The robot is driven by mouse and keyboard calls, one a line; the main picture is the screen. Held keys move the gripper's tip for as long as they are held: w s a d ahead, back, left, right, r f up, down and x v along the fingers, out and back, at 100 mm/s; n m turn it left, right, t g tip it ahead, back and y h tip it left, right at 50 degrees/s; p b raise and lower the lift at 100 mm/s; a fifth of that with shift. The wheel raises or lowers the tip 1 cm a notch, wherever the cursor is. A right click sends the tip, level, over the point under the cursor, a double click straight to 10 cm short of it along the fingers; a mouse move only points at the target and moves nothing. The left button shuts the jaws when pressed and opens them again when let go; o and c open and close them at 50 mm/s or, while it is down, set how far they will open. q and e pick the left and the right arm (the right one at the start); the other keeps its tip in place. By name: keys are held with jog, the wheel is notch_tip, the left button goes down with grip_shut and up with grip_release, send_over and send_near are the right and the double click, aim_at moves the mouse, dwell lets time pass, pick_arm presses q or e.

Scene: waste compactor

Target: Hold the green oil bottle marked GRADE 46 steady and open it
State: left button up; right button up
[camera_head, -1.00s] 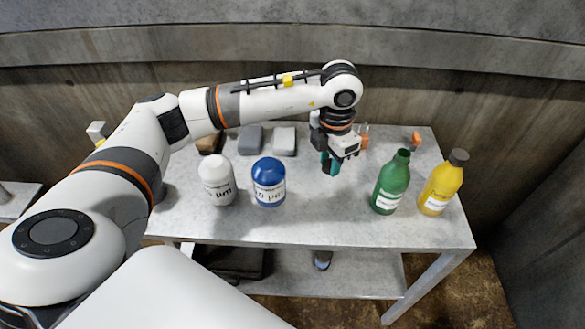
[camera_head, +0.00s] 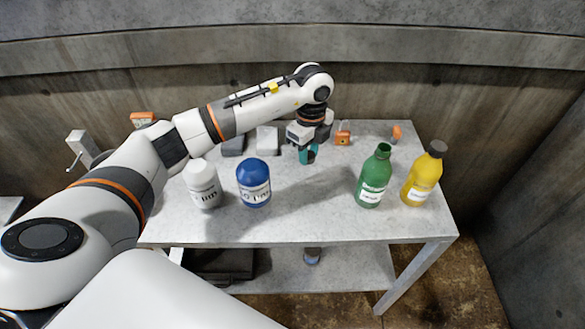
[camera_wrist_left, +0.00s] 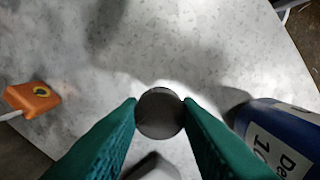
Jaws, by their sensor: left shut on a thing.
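The green oil bottle (camera_head: 373,180) stands upright on the right part of the table, with no cap on its neck; its label is too small to read. My left gripper (camera_head: 308,154) is over the back middle of the table, left of the bottle and apart from it. In the left wrist view its teal fingers are shut on a round dark grey cap (camera_wrist_left: 160,113). No gripper holds the green bottle. My right gripper is not in view.
A yellow bottle (camera_head: 421,178) stands right of the green one. A white bottle (camera_head: 203,186) and a blue bottle (camera_head: 254,185) stand at the left front. The middle front is clear.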

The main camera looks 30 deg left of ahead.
aim_at(307, 178)
pick_arm(q)
notch_tip(307, 178, down, 7)
jog(key=shift+f, duration=0.1)
dwell(0.3)
jog(key=shift+f, duration=0.2)
jog(key=o, duration=1.1)
jog(key=shift+r, duration=0.1)
